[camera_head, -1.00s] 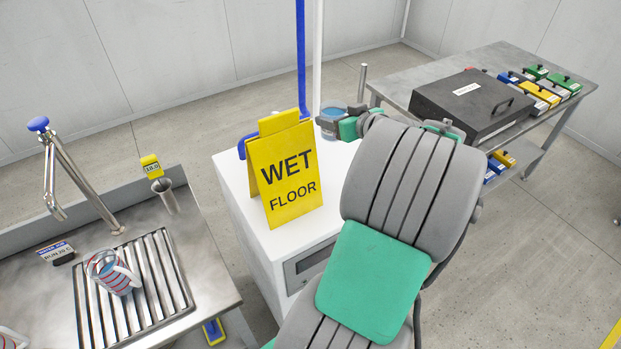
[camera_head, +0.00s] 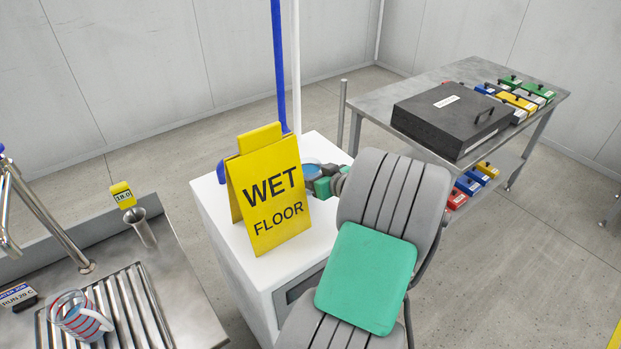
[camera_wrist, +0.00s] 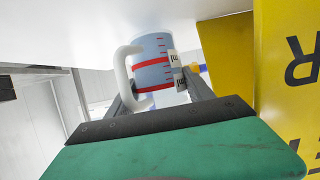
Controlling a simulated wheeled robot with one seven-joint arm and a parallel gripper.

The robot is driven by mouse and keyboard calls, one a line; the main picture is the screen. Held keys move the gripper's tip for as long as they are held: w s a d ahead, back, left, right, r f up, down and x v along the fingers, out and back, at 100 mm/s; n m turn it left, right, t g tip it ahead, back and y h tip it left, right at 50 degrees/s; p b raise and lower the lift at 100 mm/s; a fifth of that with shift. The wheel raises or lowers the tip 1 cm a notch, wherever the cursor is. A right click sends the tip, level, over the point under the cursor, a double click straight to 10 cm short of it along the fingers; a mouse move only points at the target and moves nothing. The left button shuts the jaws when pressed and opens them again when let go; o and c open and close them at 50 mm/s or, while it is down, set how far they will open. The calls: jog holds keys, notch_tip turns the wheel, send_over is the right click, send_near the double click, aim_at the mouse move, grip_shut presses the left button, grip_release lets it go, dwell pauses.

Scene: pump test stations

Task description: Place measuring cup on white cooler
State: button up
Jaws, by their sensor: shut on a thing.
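My gripper (camera_wrist: 160,100) is shut on a measuring cup (camera_wrist: 153,65), which has a white handle, red bands and pale blue contents. In the head view the cup (camera_head: 308,169) is partly hidden behind the yellow wet floor sign (camera_head: 268,198). The white cooler (camera_head: 213,212) stands under the sign, and the cup is over its top near the back right. The wrist picture is upside down; the cooler top (camera_wrist: 80,25) fills its upper part, close to the cup base. I cannot tell whether they touch. A second measuring cup (camera_head: 82,318) with red stripes sits on the sink grate.
The sign (camera_wrist: 285,80) is close beside my gripper. A blue pole (camera_head: 279,70) and a white pole rise behind the cooler. A steel table (camera_head: 385,97) with a black case (camera_head: 450,118) stands at right. The steel sink (camera_head: 190,300) is at left.

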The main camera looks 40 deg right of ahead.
jog(key=shift+f, duration=0.65)
jog(key=shift+f, duration=0.1)
jog(key=shift+f, duration=0.15)
jog(key=o, duration=1.6)
jog(key=shift+r, duration=0.35)
jog(key=b+v, duration=0.1)
jog(key=v, duration=1.1)
jog(key=shift+f, duration=0.15)
